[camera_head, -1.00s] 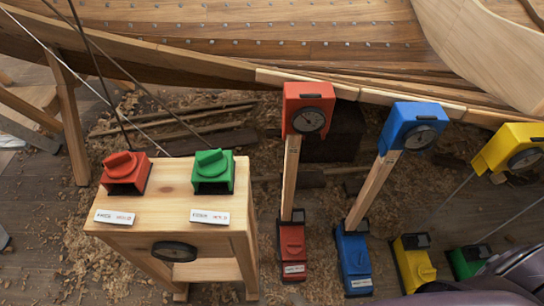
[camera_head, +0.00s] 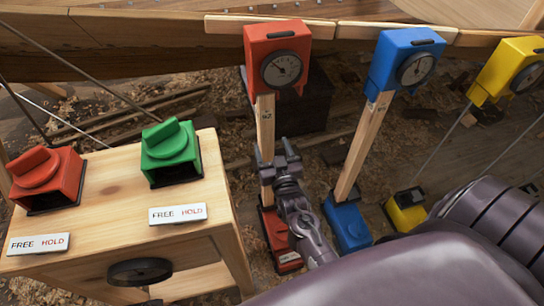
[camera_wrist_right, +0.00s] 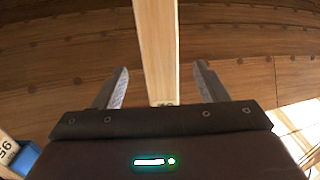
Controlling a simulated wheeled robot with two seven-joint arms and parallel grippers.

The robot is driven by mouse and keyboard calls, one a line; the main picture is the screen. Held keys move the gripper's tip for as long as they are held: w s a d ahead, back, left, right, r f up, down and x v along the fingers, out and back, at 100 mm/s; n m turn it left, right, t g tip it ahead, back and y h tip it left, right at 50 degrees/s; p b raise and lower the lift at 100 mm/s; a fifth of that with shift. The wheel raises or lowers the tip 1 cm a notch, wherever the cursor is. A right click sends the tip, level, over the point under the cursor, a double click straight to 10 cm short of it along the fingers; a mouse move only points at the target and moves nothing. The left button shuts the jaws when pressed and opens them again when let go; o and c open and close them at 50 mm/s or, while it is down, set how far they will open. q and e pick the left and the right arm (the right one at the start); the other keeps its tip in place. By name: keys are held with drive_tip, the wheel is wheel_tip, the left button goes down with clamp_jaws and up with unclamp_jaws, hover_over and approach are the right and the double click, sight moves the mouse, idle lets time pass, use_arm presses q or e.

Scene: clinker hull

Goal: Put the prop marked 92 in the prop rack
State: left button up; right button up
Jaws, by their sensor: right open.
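The prop with the red head (camera_head: 277,60) has a pale wooden post (camera_head: 265,128) rising from a red foot (camera_head: 280,240). A small dark number on the post looks like 92 but is hard to read. Its head meets the hull's lower edge. My right gripper (camera_head: 273,156) is open at the lower part of this post. In the right wrist view the post (camera_wrist_right: 156,50) stands between the two spread fingers, with gaps on both sides. My left gripper is not in view. I cannot make out a prop rack.
A blue-headed prop (camera_head: 405,58) and a yellow-headed prop (camera_head: 508,70) stand to the right. A wooden stand (camera_head: 110,205) at left carries a red switch (camera_head: 47,178) and a green switch (camera_head: 170,150), with FREE HOLD labels. The hull overhangs behind.

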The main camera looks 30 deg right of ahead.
sight(267, 133)
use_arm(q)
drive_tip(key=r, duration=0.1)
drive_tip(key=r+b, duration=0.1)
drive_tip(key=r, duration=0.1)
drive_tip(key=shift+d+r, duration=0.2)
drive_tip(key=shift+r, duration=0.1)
use_arm(e)
drive_tip(key=x, duration=0.7)
drive_tip(key=shift+w, duration=0.2)
clamp_jaws()
drive_tip(key=shift+r, duration=0.15)
use_arm(q)
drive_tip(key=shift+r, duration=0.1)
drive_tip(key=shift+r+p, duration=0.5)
drive_tip(key=shift+p, duration=0.15)
use_arm(e)
drive_tip(key=shift+r, duration=0.4)
